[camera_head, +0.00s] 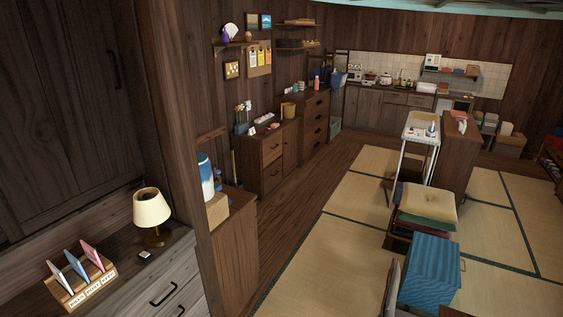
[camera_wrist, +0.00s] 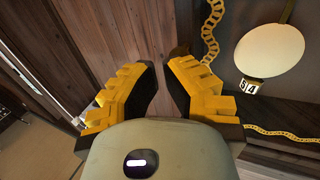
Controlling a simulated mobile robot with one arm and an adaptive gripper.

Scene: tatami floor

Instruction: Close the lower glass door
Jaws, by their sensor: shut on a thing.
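In the wrist view, my gripper (camera_wrist: 163,78) shows two yellow fingers with black pads, one on each side of a narrow gap. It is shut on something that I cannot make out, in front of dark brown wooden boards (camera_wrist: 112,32). A small dark shape (camera_wrist: 180,49) shows just beyond the fingertips. I cannot pick out the lower glass door in either view. My gripper does not show in the head view.
A lamp (camera_head: 152,212) and a card holder (camera_head: 82,283) stand on the near left cabinet. Wooden cabinets (camera_head: 270,160) line the left wall. The wrist view shows a cream rounded thing (camera_wrist: 270,50) and yellow chain (camera_wrist: 210,30).

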